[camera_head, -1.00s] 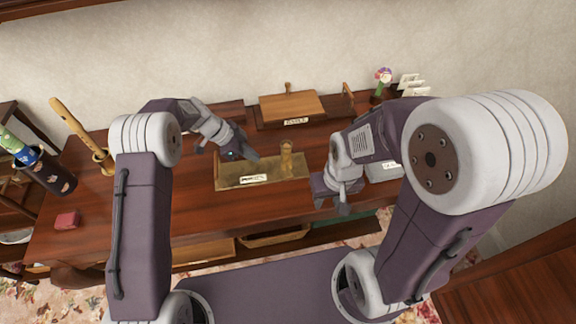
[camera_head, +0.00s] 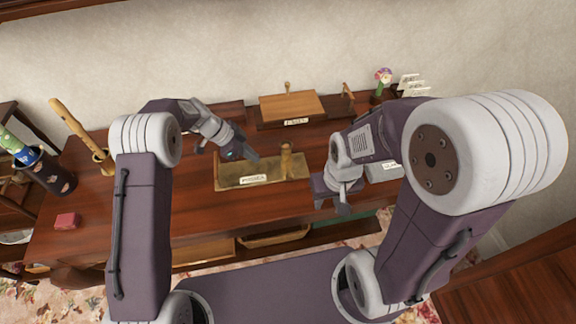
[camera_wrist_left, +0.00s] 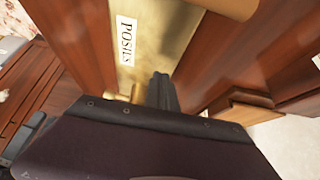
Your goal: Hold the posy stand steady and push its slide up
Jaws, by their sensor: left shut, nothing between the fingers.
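The posy stand is a brass plate (camera_head: 228,182) with a label reading "POSIES" at its front edge and an upright brass post (camera_head: 286,160) toward its right. In the left wrist view the brass plate (camera_wrist_left: 160,38) runs behind the fingers, and a brass cylinder (camera_wrist_left: 228,5) shows at the top edge. My left gripper (camera_head: 254,158) is shut and empty, over the plate to the left of the post and apart from it. Its dark fingers show in the left wrist view (camera_wrist_left: 162,92). My right gripper (camera_head: 343,207) is right of the plate, near the table's front; its opening is unclear.
Behind the stand is a wooden board (camera_head: 291,105) with a label. A flower holder (camera_head: 381,84) stands at the back right. A red block (camera_head: 67,220) and a dark pot (camera_head: 50,172) are at the left. The table between block and plate is clear.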

